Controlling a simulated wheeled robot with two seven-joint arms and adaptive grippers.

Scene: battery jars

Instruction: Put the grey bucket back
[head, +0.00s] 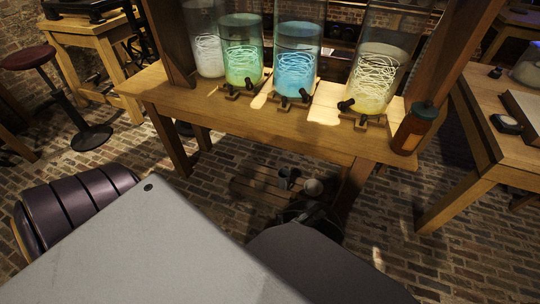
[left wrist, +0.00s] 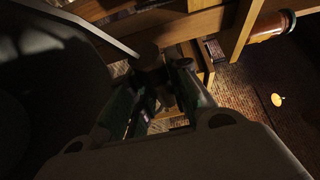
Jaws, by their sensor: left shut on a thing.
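The grey bucket (head: 329,228) shows as a dark, round-rimmed shape low under the front edge of the wooden table, largely hidden by my own arm. My left gripper (head: 308,213) is at it and shut on it, but the exact grip is too dark to make out. In the left wrist view my left gripper (left wrist: 158,108) has its greenish fingers either side of a dark, narrow part; the bucket's body is hard to tell there. My right gripper is not in view.
A low slatted pallet (head: 262,188) with small grey vessels (head: 312,187) lies under the wooden table (head: 225,112). Glass jars, including a blue one (head: 295,75), and a brown bottle (head: 410,130) stand on top. Table legs flank the space. Brick floor (head: 385,225) is open at right.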

